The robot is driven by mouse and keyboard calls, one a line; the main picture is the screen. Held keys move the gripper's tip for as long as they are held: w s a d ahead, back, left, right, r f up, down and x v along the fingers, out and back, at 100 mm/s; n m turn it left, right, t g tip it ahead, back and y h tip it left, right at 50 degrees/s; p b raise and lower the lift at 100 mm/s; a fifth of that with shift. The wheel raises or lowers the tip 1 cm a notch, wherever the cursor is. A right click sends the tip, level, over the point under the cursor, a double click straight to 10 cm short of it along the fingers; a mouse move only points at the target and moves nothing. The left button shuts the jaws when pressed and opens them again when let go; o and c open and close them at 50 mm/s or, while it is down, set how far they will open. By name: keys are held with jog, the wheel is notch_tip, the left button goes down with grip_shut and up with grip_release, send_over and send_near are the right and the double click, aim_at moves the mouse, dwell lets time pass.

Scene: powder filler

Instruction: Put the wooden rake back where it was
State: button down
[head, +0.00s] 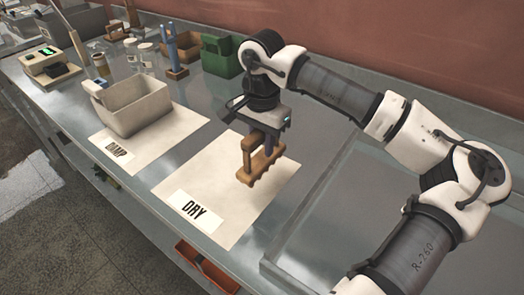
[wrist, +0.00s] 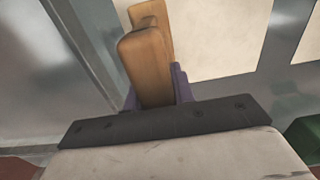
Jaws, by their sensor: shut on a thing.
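The wooden rake (head: 262,168) has a brown handle and a wider toothed lower part. My gripper (head: 268,145) is shut on it, with purple fingers on its upper part. The rake hangs upright over the white sheet marked DRY (head: 195,186); I cannot tell whether its teeth touch the sheet. In the wrist view the rake's wooden body (wrist: 146,62) stands between the purple fingers of my gripper (wrist: 157,88), and its lower end is hidden.
A grey bin (head: 138,108) stands on the DAMP sheet (head: 116,151). Behind are a green bin (head: 222,57), a brown bin (head: 187,42), a blue tool (head: 172,47) in a wooden stand and bottles. A scale (head: 48,64) is at far left. The DRY sheet is otherwise bare.

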aim_at(262, 157)
jog(key=shift+f, duration=2)
jog(key=c, duration=1.2)
grip_release()
jog(key=shift+o, duration=0.2)
notch_tip(262, 157, up, 12)
jog(key=shift+r+b, duration=0.15)
jog(key=shift+b, duration=0.6)
